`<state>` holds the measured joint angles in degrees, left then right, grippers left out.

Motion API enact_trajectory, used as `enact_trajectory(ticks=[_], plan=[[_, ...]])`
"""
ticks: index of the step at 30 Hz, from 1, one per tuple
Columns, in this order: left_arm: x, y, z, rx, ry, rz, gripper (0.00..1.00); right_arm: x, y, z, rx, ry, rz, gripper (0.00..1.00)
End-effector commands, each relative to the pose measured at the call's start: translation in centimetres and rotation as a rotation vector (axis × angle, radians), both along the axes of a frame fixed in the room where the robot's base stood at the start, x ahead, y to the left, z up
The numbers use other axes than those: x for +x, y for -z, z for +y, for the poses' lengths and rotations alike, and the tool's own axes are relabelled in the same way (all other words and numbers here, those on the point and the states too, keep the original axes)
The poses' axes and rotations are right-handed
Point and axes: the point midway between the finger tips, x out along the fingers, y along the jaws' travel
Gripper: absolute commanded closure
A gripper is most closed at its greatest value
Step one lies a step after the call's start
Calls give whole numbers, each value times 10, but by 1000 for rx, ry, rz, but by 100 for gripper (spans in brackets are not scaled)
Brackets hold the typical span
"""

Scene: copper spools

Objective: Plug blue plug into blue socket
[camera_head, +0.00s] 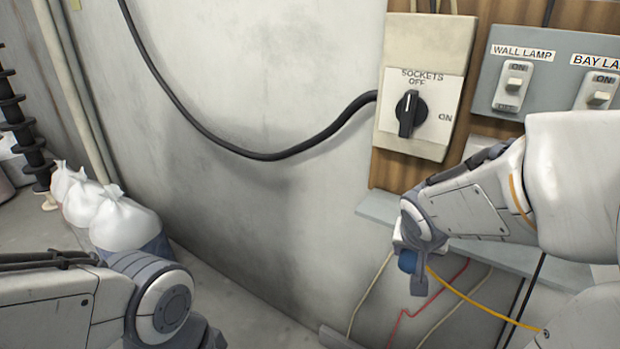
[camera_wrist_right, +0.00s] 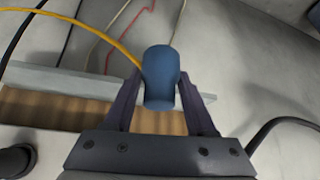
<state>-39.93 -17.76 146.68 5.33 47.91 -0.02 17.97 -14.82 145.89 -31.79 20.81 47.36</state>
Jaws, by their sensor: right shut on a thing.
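The blue plug (camera_head: 407,261) is held between the fingers of my right gripper (camera_head: 416,272), in front of the wall just below the grey shelf edge. In the right wrist view the blue plug (camera_wrist_right: 161,78) sits between the two dark fingers of the gripper (camera_wrist_right: 160,98), which are shut on it. A yellow cable (camera_head: 470,300) runs from the plug to the lower right. I cannot make out the blue socket in either view. My left arm shows at the lower left, but its gripper is out of view.
A SOCKETS switch box (camera_head: 424,90) hangs on a wooden board, its black knob (camera_head: 411,113) pointing to OFF. A grey lamp-switch panel (camera_head: 545,75) is to its right. A grey ledge (camera_head: 375,208) juts out below. White sacks (camera_head: 122,222) stand at left. Red and pale wires hang below the ledge.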

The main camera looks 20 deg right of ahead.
Motion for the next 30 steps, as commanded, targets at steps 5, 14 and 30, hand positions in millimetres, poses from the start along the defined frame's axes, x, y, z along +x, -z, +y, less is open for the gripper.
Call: enact_trajectory(ticks=[5,14,30], plan=[[0,0,0,0,0,0,50,23,3,11,-7,-59,3,93],[0,0,0,0,0,0,50,131,34,110,-22,-371,-1,93],[0,0,0,0,0,0,50,186,89,250,1,-671,-1,93]])
